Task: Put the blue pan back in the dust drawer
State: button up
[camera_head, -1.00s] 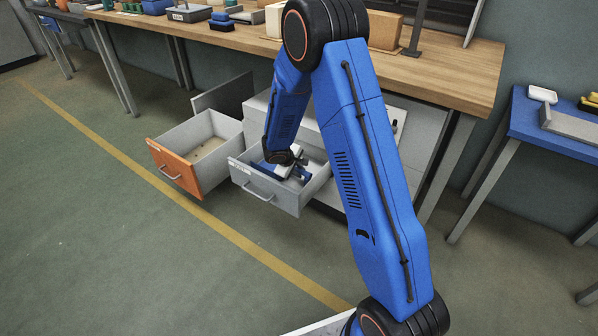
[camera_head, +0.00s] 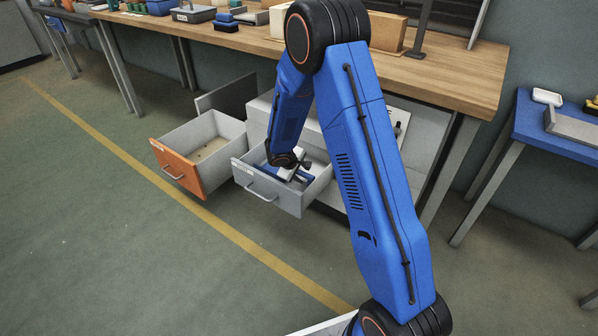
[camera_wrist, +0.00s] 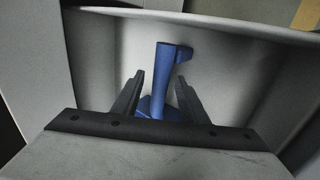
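The blue pan (camera_wrist: 163,80) shows in the wrist view as a blue piece with an upright handle inside a grey drawer. In the head view part of it (camera_head: 263,170) shows in the open grey-fronted drawer (camera_head: 268,193), mostly hidden by my arm. My gripper (camera_wrist: 160,85) is open, with one dark finger on each side of the blue handle and gaps visible between. It also shows low in the grey drawer in the head view (camera_head: 298,173). An orange-fronted drawer (camera_head: 180,168) stands open to the left. The drawer labels are too small to read.
A wooden bench (camera_head: 460,75) with several boxes and trays runs above the drawers. A blue table (camera_head: 560,137) stands at the right. The orange drawer's floor (camera_head: 208,150) looks bare except for small specks. The green floor in front is clear.

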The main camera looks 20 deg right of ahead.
jog(key=v, duration=1.7)
jog(key=s+d+r+m+y, duration=0.15)
jog(key=s+d+r, duration=0.25)
jog(key=s+r, duration=0.45)
jog(key=s+d+r+m, duration=0.35)
jog(key=s+r, duration=0.35)
jog(key=s, duration=0.3)
jog(key=s+r+m+y, duration=0.1)
jog(key=s+r+y, duration=0.1)
jog(key=s, duration=0.8)
jog(key=s+a+r+m+y, duration=0.1)
jog(key=s+r+y, duration=0.1)
jog(key=s, duration=0.9)
jog(key=shift+r+t, duration=0.4)
jog(key=shift+a, duration=0.1)
